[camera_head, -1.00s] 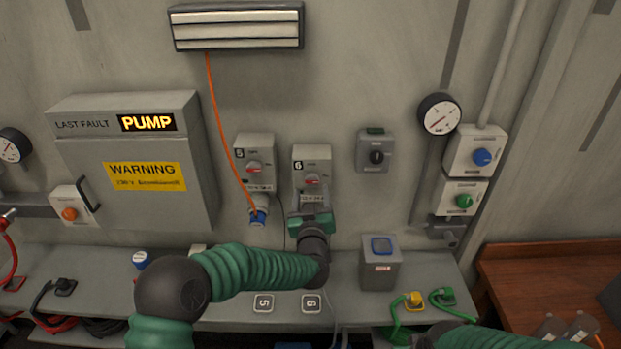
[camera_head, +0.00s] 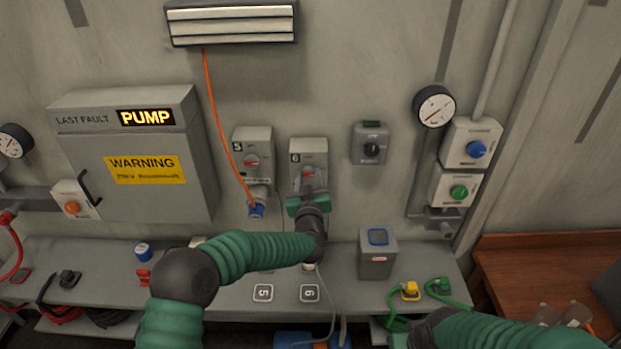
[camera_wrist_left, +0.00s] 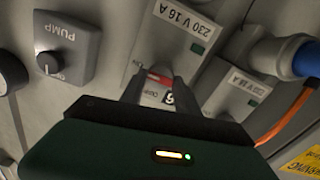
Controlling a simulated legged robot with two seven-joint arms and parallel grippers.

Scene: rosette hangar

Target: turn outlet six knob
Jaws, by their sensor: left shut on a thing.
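Outlet six (camera_head: 322,153) is a grey wall box marked 6, with a red-marked knob (camera_head: 308,170) on its front. My left gripper (camera_head: 308,188) reaches up to it from below, its green hand covering the lower part of the box. In the left wrist view, the two dark fingers of my left gripper (camera_wrist_left: 160,83) are shut on the knob (camera_wrist_left: 158,79), one on either side. The outlet's 230 V 16 A label (camera_wrist_left: 184,18) shows beyond them. The fingers hide much of the knob, so its exact angle is hard to tell. My right gripper is not visible; only its arm shows at the lower right.
Outlet five (camera_head: 252,147), with a blue plug (camera_head: 257,210) and orange cable, is close on the left. The pump switch (camera_head: 371,145) is to the right.

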